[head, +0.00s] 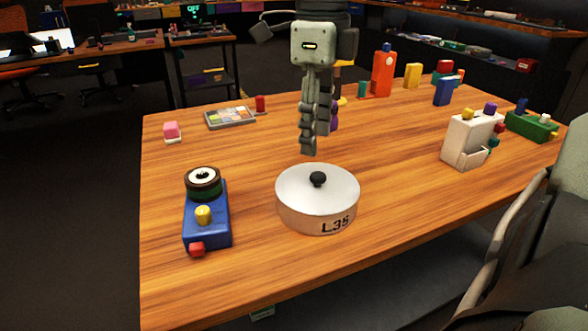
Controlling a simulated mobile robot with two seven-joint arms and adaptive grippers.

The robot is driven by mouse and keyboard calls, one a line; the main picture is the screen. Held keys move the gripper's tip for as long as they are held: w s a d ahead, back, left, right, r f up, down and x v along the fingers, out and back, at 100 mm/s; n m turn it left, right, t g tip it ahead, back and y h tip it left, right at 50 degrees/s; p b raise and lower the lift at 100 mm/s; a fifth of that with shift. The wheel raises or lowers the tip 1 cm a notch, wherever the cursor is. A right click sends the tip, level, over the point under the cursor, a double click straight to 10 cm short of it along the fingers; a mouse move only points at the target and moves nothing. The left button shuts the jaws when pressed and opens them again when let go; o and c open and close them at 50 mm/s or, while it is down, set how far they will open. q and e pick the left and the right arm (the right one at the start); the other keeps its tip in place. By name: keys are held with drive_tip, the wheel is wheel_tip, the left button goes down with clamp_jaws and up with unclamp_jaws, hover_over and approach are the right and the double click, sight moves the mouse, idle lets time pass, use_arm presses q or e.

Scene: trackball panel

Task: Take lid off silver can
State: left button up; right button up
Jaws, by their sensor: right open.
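The silver can (290,212) is a low, wide round can marked L35, standing upright on the wooden table (255,275). Its flat pale lid (300,187) has a black knob (318,179) in the middle and sits on the can. My right gripper (313,145) points down above and behind the knob in the picture, apart from it. Its fingers are seen nearly edge-on; it is open with nothing visible between them. My left gripper does not show.
A blue trackball box (207,228) with a yellow knob and red button stands left of the can. A white dispenser-like box (468,140) stands to the right. A grey tray (230,117) and an orange-red box (383,74) are farther back. The table's front is clear.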

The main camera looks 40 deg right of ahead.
sight(319, 175)
drive_tip(key=f, duration=0.4)
drive_tip(key=s+f, duration=0.1)
drive_tip(key=f, duration=0.1)
drive_tip(key=shift+d+f, duration=0.1)
drive_tip(key=shift+f, duration=0.1)
drive_tip(key=shift+w+f, duration=0.1)
drive_tip(key=shift+f, duration=0.45)
clamp_jaws()
